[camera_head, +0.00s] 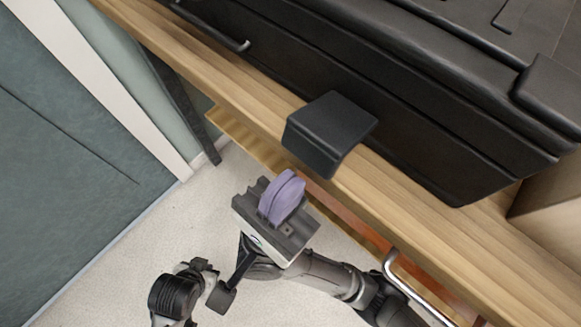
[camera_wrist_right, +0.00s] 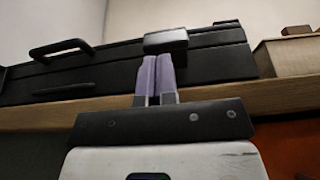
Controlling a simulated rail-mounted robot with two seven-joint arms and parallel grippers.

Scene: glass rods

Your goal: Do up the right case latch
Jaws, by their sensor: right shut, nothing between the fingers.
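The black case (camera_head: 400,125) lies on the wooden worktop. Its right latch (camera_head: 330,130) is a dark block-like flap that sticks out from the case front, over the worktop's edge. In the wrist view the latch (camera_wrist_right: 166,41) sits high on the case front (camera_wrist_right: 115,78), right of the carry handle (camera_wrist_right: 62,48). My right gripper (camera_head: 284,194) is shut and empty, its purple fingers just in front of and below the latch. In the wrist view the fingers (camera_wrist_right: 156,77) point up towards the latch; I cannot tell whether they touch it. My left gripper is not in view.
The wooden worktop edge (camera_head: 245,105) runs between my right gripper and the case. A metal drawer handle (camera_head: 391,262) is below the edge. A wooden box (camera_wrist_right: 289,57) stands right of the case. Open floor (camera_head: 110,285) lies to the left.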

